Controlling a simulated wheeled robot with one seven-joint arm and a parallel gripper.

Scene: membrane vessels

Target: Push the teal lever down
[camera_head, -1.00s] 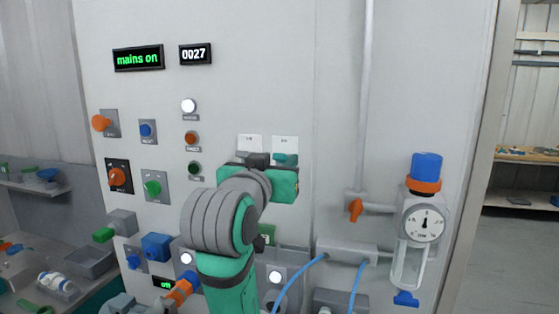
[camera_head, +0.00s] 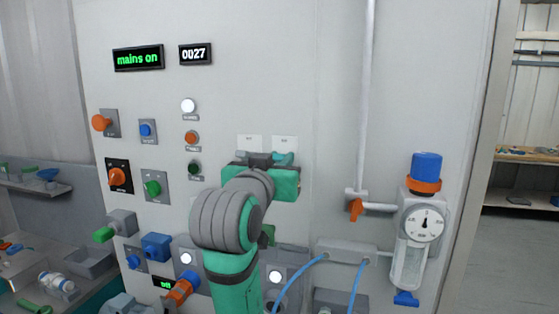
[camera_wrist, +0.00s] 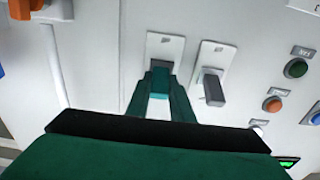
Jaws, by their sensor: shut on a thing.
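The teal lever (camera_wrist: 160,78) projects from a white plate (camera_wrist: 165,44) in the wrist view, which shows the panel turned over. My gripper (camera_wrist: 160,88) has its two dark green fingers on either side of this lever, shut on it. In the head view the teal lever (camera_head: 283,158) shows only partly above my gripper, on the right of two white plates, with the hand hiding its lower part. A dark grey lever (camera_wrist: 213,88) stands on the neighbouring plate, apart from my fingers.
Round orange (camera_head: 192,138) and dark green (camera_head: 194,168) lamps sit left of the levers. An orange valve handle (camera_head: 356,209) on a pipe and a gauge (camera_head: 424,223) are to the right. Blue hoses (camera_head: 300,281) run below. The panel above the levers is clear.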

